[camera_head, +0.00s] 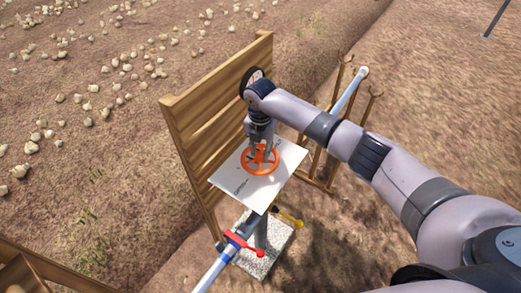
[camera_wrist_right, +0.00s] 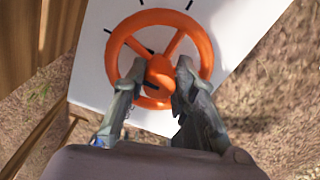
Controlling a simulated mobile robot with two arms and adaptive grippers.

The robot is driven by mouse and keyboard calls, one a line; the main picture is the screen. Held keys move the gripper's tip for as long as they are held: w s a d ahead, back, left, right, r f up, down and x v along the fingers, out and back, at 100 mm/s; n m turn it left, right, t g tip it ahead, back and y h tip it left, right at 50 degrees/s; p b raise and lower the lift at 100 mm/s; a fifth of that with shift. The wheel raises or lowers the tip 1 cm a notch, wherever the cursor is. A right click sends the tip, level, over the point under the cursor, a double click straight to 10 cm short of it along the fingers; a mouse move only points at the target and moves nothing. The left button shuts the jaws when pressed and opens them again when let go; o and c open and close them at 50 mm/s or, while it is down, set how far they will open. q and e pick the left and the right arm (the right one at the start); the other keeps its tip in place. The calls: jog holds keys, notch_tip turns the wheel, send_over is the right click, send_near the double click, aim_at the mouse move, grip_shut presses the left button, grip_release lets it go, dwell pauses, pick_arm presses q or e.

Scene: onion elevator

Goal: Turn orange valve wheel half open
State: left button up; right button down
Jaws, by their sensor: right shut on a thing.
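The orange valve wheel (camera_head: 247,160) sits over a white plate (camera_head: 228,183) with black marks, on a stand in front of a wooden panel. In the right wrist view the wheel (camera_wrist_right: 205,50) shows its rim, spokes and round hub. My right gripper (camera_head: 262,152) reaches down onto the wheel from above. In the right wrist view its two fingers (camera_wrist_right: 158,72) are closed on either side of the hub, inside the rim. The fingers hide part of the lower rim and spokes. My left gripper is not in view.
A wooden slatted panel (camera_head: 198,112) stands close behind the wheel. Below the plate are a red lever (camera_head: 243,245), a yellow lever (camera_head: 287,216) and a pipe (camera_head: 213,272). A wooden rack holding a pale pipe (camera_head: 350,90) stands to the right. Many onions lie on the soil at upper left.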

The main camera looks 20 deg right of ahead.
aim_at(260, 150)
jog(key=c, duration=1.3)
grip_release()
jog(key=shift+r, duration=0.1)
notch_tip(260, 150, up, 12)
